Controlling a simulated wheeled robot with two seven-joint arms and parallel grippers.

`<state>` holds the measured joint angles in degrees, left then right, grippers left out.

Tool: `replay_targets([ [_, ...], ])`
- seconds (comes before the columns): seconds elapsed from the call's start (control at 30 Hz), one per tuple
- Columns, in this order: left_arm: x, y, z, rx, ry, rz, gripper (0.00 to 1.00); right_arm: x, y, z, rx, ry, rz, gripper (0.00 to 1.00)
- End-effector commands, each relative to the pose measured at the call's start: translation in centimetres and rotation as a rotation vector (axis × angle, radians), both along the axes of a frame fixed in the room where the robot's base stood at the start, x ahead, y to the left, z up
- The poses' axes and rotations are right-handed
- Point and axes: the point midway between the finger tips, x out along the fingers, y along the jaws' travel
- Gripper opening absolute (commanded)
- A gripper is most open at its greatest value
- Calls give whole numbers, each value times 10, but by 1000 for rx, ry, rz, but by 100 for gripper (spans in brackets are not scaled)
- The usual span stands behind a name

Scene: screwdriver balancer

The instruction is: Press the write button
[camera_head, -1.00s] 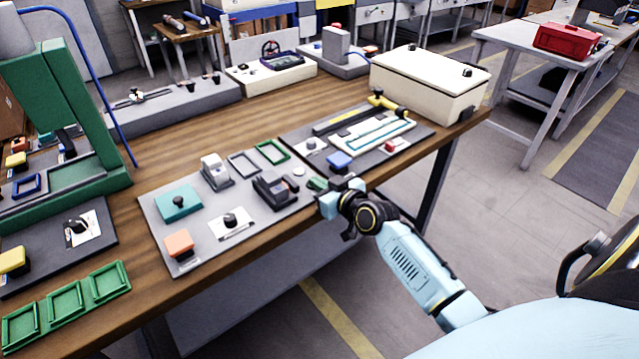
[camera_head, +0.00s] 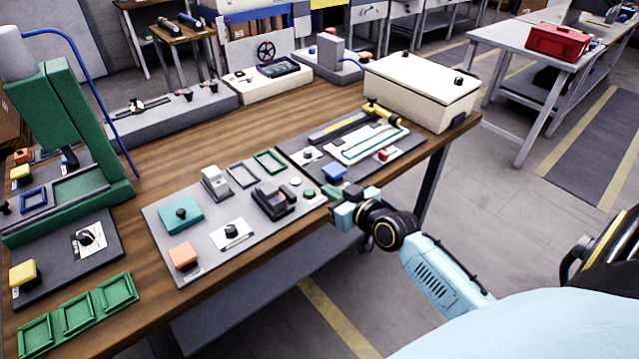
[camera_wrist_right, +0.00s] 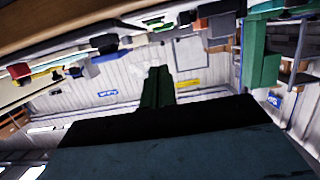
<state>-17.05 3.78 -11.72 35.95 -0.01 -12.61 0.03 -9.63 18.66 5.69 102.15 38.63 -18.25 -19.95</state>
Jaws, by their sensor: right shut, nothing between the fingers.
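A grey panel (camera_head: 207,262) lies on the wooden bench. Near its right corner are a small round green button (camera_head: 308,194) and a round pale button (camera_head: 296,181), beside a dark device (camera_head: 272,201). An orange block button (camera_head: 183,256) sits at its front left. I cannot read which button is marked write. My right gripper (camera_head: 333,191) is shut and empty at the bench's front edge, just right of the green button and apparently apart from it. Its dark green fingers (camera_wrist_right: 157,88) show in the right wrist view. My left gripper is out of view.
A dark panel with a blue block (camera_head: 334,173) and a red knob (camera_head: 384,155) lies just behind my gripper. A cream box (camera_head: 420,92) stands at the bench's right end. A green press (camera_head: 62,130) stands at the left. The floor in front is open.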

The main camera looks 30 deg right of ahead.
Motion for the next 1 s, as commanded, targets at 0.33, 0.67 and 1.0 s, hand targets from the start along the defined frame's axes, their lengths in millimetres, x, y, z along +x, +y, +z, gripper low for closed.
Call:
replay_targets([
  [0.33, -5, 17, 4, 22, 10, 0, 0, -36, -3, 10, -1, -2, -1, 0],
  [0.67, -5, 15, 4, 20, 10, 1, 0, -37, -3, 11, -1, -3, -1, 0],
  [1.0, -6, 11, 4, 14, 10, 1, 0, -38, -4, 5, 1, 7, -3, 0],
])
